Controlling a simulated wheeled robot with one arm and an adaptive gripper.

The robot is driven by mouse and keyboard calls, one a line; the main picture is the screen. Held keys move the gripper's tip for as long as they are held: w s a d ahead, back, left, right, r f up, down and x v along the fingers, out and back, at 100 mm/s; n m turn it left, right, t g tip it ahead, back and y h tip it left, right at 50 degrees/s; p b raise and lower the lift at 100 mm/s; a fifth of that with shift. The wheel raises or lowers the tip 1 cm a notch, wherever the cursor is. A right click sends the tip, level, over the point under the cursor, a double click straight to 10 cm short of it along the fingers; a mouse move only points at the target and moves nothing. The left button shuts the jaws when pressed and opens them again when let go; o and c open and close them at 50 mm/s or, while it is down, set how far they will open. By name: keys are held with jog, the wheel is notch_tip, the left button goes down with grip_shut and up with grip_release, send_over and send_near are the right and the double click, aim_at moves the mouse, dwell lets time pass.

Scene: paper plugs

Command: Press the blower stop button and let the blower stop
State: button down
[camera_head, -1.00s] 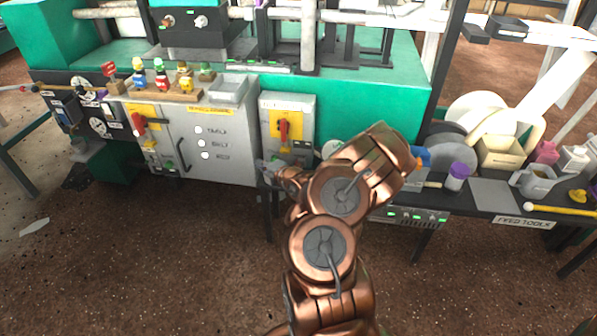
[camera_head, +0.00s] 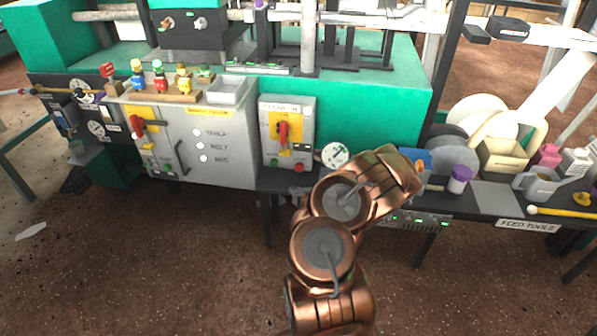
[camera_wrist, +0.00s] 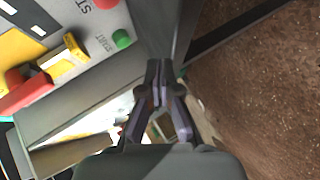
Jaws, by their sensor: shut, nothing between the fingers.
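The blower box (camera_head: 268,135) is a grey panel on the green machine in the head view, with a yellow label and a red rotary handle (camera_head: 283,131). Low on its front are a green button (camera_head: 273,162) and a red button (camera_head: 299,168). In the wrist view, the green button (camera_wrist: 122,38) is marked START, and the red button (camera_wrist: 105,3), beside lettering starting "ST", is cut by the top edge. My gripper (camera_wrist: 158,88) is shut and empty, apart from both buttons, below and right of the green one in that view. My arm hides it in the head view.
A larger grey cabinet (camera_head: 215,165) with a red lever stands left of the box. A round gauge (camera_head: 335,155) is just right of it. A shelf with a purple-capped jar (camera_head: 459,180) and a cream bin (camera_head: 503,155) lies right. Floor below is open.

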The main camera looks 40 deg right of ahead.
aim_at(297, 185)
jog(key=w+d+b, duration=0.2)
jog(key=d, duration=0.1)
jog(key=w+d+b, duration=0.1)
jog(key=b, duration=0.1)
jog(key=shift+d+f, duration=0.15)
jog(key=shift+f, duration=0.05)
jog(key=shift+w+d+b, duration=0.45)
jog(key=shift+d+b, duration=0.1)
jog(key=shift+d, duration=0.05)
jog(key=shift+w+d+r+b, duration=0.15)
jog(key=shift+w+d+b, duration=0.3)
jog(key=shift+d, duration=0.25)
jog(key=shift+w+d, duration=0.1)
dwell(0.4)
jog(key=shift+w+d, duration=0.15)
jog(key=shift+d, duration=0.05)
